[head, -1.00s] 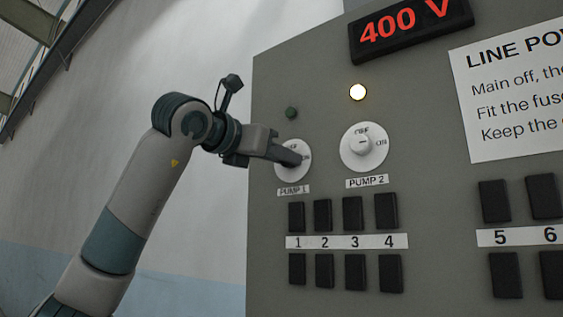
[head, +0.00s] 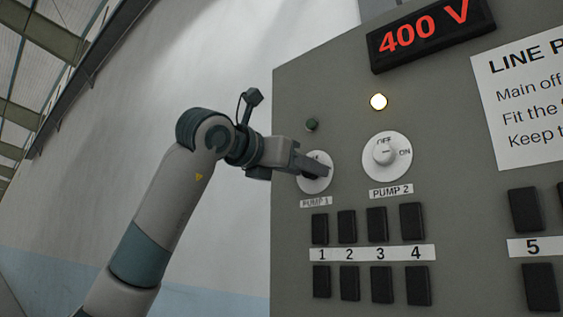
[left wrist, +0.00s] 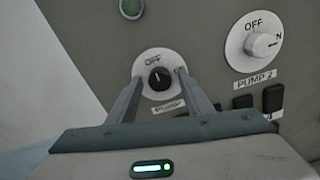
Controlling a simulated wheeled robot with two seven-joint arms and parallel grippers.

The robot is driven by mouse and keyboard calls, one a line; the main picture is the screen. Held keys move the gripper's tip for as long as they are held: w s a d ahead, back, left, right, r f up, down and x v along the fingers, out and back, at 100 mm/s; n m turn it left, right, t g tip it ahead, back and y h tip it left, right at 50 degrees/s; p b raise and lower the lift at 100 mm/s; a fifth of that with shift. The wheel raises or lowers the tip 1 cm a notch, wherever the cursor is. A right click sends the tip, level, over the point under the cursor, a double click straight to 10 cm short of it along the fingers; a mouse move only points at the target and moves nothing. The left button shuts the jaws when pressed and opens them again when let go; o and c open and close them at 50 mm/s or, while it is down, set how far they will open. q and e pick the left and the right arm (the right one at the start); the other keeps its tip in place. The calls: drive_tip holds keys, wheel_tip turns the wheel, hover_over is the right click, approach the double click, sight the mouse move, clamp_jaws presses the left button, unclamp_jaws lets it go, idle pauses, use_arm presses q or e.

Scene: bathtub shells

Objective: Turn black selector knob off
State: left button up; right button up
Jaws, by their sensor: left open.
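The black selector knob (left wrist: 160,79) sits on the white round PUMP 1 dial (left wrist: 147,64). Its pale mark points up towards the word OFF. My left gripper (left wrist: 161,82) is open, with one finger on each side of the knob at the dial's edges; I cannot tell whether either finger touches it. In the head view my left gripper (head: 318,171) comes in from the left and hides the knob and much of the dial. The PUMP 1 lamp (head: 312,124) above is dark green and looks unlit. My right gripper is not in view.
To the right is the PUMP 2 dial (head: 387,158) with a white knob turned towards ON, under a lit lamp (head: 378,102). Black fuse blocks (head: 347,226) stand below. A red 400 V display (head: 432,33) is above. The grey panel (head: 290,110) ends left of PUMP 1.

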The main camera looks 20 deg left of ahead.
use_arm(q)
drive_tip(key=b+v, duration=0.3)
drive_tip(key=v, duration=1.4)
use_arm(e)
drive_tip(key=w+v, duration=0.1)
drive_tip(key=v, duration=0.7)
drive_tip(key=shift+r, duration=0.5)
use_arm(q)
drive_tip(key=shift+s+a, duration=0.1)
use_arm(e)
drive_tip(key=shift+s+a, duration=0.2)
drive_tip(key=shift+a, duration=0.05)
